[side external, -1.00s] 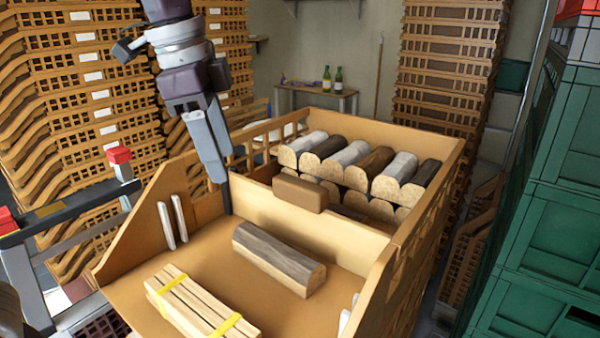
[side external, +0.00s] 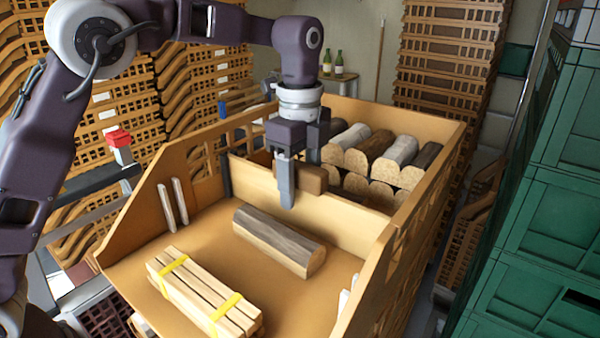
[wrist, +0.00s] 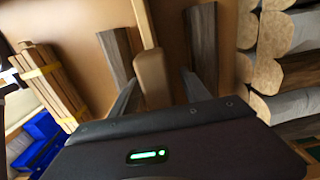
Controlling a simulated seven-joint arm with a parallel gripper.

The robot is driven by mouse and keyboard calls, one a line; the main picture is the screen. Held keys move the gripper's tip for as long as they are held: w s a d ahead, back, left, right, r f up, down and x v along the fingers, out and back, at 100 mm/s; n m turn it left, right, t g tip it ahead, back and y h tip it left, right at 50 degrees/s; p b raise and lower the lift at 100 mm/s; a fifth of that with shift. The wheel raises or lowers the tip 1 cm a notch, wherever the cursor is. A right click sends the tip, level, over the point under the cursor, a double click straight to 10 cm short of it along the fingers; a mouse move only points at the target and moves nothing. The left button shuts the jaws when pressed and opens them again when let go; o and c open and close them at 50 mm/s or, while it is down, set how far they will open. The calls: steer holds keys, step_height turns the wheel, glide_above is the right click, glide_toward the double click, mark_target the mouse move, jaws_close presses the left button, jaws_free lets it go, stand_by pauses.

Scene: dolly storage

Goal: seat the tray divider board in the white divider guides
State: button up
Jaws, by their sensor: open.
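The divider board (side external: 255,182) is a tan panel standing upright across the wooden crate, between the front bay and the stacked logs. A brown block grip (side external: 313,179) sits on its top edge. My gripper (side external: 288,197) is open over this grip, one finger in front of the board and the other hidden behind. In the wrist view the grip (wrist: 152,75) lies between the spread fingers, with a gap beside at least the right one. White divider guides (side external: 174,204) form an upright pair on the left wall, nearer the front; white guides (side external: 344,298) also show on the right wall.
A loose dark log (side external: 280,240) lies in front of the board. A yellow-strapped plank bundle (side external: 203,292) lies near the crate's front. Logs (side external: 372,150) fill the rear bay. The crate walls (side external: 140,215) rise on both sides; green crates (side external: 540,220) stand at right.

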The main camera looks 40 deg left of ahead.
jaws_close()
jaws_free()
stand_by(0.4)
